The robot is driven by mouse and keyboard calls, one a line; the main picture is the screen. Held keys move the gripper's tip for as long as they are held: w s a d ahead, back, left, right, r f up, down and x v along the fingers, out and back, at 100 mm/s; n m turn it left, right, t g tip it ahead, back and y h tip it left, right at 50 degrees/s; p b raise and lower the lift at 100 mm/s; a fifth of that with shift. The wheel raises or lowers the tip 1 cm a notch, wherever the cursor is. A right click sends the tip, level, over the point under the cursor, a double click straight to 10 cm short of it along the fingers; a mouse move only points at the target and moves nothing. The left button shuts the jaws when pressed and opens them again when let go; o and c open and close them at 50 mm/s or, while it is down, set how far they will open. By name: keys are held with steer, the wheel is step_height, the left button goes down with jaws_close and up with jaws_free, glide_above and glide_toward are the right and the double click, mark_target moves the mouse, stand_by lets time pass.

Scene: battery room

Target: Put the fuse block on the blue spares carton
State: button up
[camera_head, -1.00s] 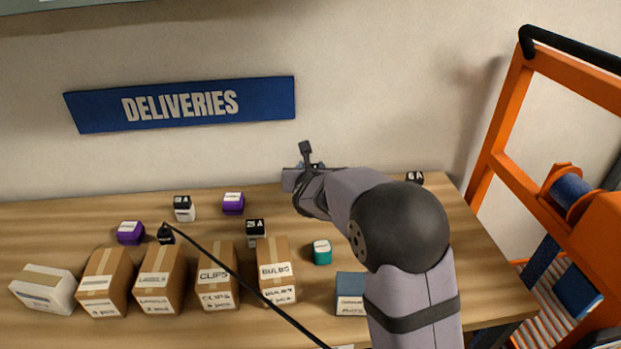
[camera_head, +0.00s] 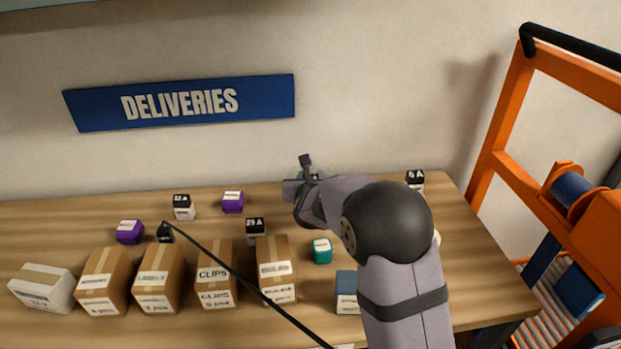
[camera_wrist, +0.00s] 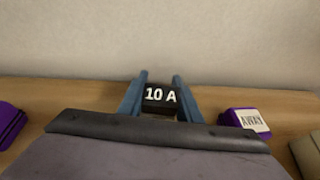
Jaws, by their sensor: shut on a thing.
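My gripper (camera_wrist: 160,84) is shut on a dark fuse block (camera_wrist: 160,97) with a white "10 A" label, held between its two blue fingers in the wrist view. In the head view my gripper (camera_head: 305,181) is near the back edge of the table, and I cannot make out the block there. The blue carton (camera_head: 347,282) stands at the front of the table, to the right of the brown cartons. My arm hides its right side. My gripper is behind it and to its left.
Several brown cartons (camera_head: 160,292) and a white one (camera_head: 40,300) line the front left. A teal block (camera_head: 322,257), purple blocks (camera_head: 233,208) and black-topped fuse blocks (camera_head: 256,226) stand around. An orange frame (camera_head: 505,125) is at the right.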

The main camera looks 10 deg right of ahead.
steer(key=shift+f, duration=0.15)
steer(key=o, duration=1.1)
steer(key=shift+r+p, duration=0.2)
steer(key=shift+p, duration=0.6)
steer(key=shift+s+a+b, duration=0.1)
steer(key=shift+s+b, duration=0.25)
steer(key=shift+b, duration=0.05)
steer(key=shift+o, duration=0.4)
steer(key=shift+b+v, duration=0.85)
steer(key=shift+v, duration=2.45)
